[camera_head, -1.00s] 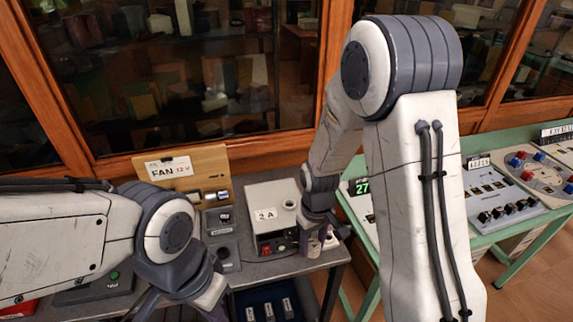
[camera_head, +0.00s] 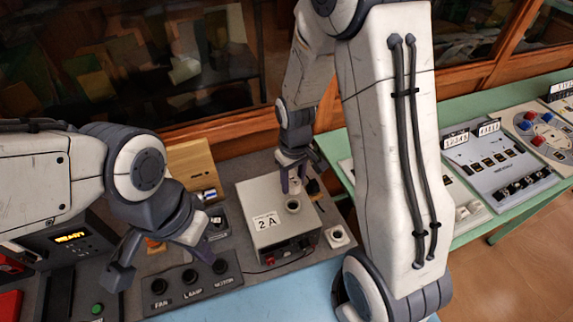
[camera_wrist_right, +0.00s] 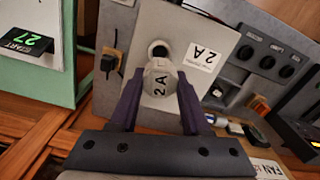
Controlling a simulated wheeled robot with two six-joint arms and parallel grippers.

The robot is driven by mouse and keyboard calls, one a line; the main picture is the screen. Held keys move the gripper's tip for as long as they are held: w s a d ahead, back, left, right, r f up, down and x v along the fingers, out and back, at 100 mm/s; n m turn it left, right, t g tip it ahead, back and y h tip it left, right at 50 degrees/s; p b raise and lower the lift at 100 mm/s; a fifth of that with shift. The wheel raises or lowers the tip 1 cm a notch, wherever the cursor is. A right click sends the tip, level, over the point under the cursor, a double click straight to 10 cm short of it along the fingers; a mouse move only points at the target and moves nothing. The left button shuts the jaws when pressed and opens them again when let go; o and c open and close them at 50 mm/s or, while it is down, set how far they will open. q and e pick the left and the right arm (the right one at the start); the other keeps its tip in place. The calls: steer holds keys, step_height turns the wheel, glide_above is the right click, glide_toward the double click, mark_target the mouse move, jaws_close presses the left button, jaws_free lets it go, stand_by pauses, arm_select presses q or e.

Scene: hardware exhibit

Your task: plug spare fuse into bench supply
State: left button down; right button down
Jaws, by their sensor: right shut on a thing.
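The bench supply (camera_head: 262,195) is a grey box labelled 2 A, with a round socket (camera_head: 292,206) in its top. My right gripper (camera_head: 293,182) is above the supply top, just behind the socket in the head view. In the right wrist view its purple fingers (camera_wrist_right: 160,95) are shut on the spare fuse (camera_wrist_right: 159,82), a pale faceted piece marked 2 A. There the socket (camera_wrist_right: 158,50) shows just beyond the fuse, which looks apart from it. The fuse's lower end is hidden. My left gripper (camera_head: 160,264) is open and empty over the bench's left side.
A panel with FAN, LAMP and MOTOR knobs (camera_head: 190,284) lies left of the supply. A square socket block (camera_head: 338,237) stands at its right. A wooden FAN board (camera_head: 192,163) is behind left. A green table (camera_head: 470,224) with panels is at the right.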

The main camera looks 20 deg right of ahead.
steer(key=shift+w+f, duration=0.1)
steer(key=shift+w, duration=0.05)
steer(key=shift+f+b, duration=0.75)
steer(key=shift+b, duration=0.05)
step_height(320, 180, down, 3)
steer(key=b, duration=0.2)
steer(key=shift+b, duration=0.35)
steer(key=shift+f, duration=0.45)
steer(key=shift+f, duration=0.15)
steer(key=shift+f+b, duration=0.75)
steer(key=shift+f, duration=0.2)
stand_by(1.6)
jaws_free()
